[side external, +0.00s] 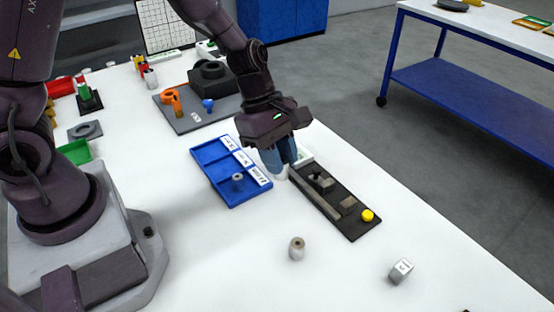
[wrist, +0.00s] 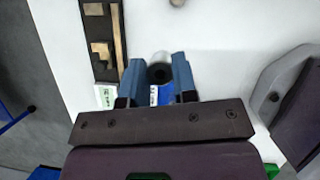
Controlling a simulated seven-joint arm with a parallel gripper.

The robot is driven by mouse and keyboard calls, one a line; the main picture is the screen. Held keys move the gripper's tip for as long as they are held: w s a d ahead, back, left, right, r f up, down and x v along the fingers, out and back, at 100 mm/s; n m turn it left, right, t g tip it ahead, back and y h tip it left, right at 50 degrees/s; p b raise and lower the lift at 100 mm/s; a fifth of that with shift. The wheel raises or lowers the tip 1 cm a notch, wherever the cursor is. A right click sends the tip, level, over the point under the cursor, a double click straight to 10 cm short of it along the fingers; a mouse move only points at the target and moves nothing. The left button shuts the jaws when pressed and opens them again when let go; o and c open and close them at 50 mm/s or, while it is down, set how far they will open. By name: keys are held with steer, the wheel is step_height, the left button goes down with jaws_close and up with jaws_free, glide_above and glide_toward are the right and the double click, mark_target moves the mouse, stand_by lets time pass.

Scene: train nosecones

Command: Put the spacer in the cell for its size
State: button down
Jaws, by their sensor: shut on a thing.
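My gripper (side external: 279,168) has blue fingers and is shut on a pale grey spacer, just right of the blue tray. In the wrist view the held spacer (wrist: 159,70) shows as a ring with a dark hole between the fingertips (wrist: 157,78). The blue tray (side external: 207,157) has cells in a row, with white labels along its right edge; their text is too small to read. A grey spacer (side external: 238,179) stands upright in the cell nearest the camera. Another grey spacer (side external: 297,247) stands on the table in front.
A metal block (side external: 400,270) sits at the front right. A grey board (side external: 190,122) with orange and blue parts is behind. The front table is mostly clear.

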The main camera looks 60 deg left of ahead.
steer(key=shift+m, duration=0.3)
steer(key=s+a+f, duration=0.1)
steer(key=a+f, duration=0.2)
steer(key=a, duration=0.4)
steer(key=a+f, duration=0.3)
steer(key=a, duration=0.3)
steer(key=s+a+f, duration=0.1)
steer(key=a+f, duration=0.2)
steer(key=a, duration=0.4)
steer(key=shift+s+a, duration=0.3)
steer(key=shift+s, duration=0.05)
steer(key=shift+f, duration=2.05)
steer(key=shift+f, duration=0.15)
steer(key=c, duration=0.9)
jaws_free()
